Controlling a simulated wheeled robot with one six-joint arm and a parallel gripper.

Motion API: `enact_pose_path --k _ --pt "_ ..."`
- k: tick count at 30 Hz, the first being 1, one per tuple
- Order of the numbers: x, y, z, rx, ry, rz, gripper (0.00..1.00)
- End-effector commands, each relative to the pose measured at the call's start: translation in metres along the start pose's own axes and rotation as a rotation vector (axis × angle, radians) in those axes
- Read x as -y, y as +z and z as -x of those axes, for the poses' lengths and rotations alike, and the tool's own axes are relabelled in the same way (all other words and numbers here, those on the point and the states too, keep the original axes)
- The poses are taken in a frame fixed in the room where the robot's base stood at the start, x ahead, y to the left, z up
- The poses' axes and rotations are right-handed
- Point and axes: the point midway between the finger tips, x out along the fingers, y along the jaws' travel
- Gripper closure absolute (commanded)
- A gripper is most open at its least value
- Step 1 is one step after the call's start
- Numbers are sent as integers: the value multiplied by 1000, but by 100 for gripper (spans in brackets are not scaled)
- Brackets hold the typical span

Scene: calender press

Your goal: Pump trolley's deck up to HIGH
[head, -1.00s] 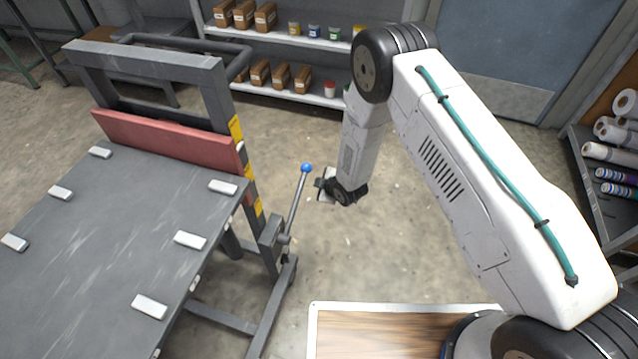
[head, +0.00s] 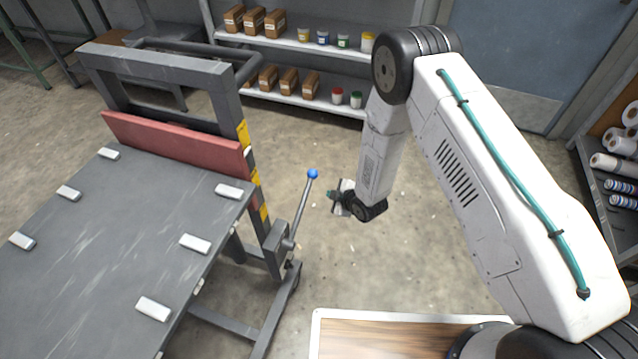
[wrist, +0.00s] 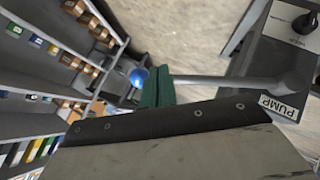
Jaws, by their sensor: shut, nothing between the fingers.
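The trolley's grey deck (head: 110,250) fills the left of the head view, with white pads on it. The pump lever (head: 299,212) rises from the pump housing (head: 276,250) beside the mast, leaning a little right, with a blue knob (head: 313,174) on top. My gripper (head: 333,196) is just right of the lever, slightly below knob height, with a small gap showing. In the wrist view its green fingers (wrist: 157,88) are shut and empty, overlapping the lever (wrist: 225,81) near the blue knob (wrist: 138,77).
The mast (head: 222,110) has yellow marks and a red board (head: 175,145) at the deck's end. Shelves (head: 290,95) with boxes and jars stand behind. A rack of rolls (head: 615,165) is at the right. Clear floor lies right of the lever.

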Motion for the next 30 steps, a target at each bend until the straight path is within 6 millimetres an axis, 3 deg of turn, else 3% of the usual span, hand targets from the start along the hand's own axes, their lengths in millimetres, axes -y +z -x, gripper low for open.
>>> enact_pose_path --k 6,11,24,30 --pt "8 -18 55 -162 124 138 100" --pt "6 -34 77 -243 206 214 100" --pt "0 -41 80 -267 247 252 100" --pt "-4 -46 64 -268 248 254 100"
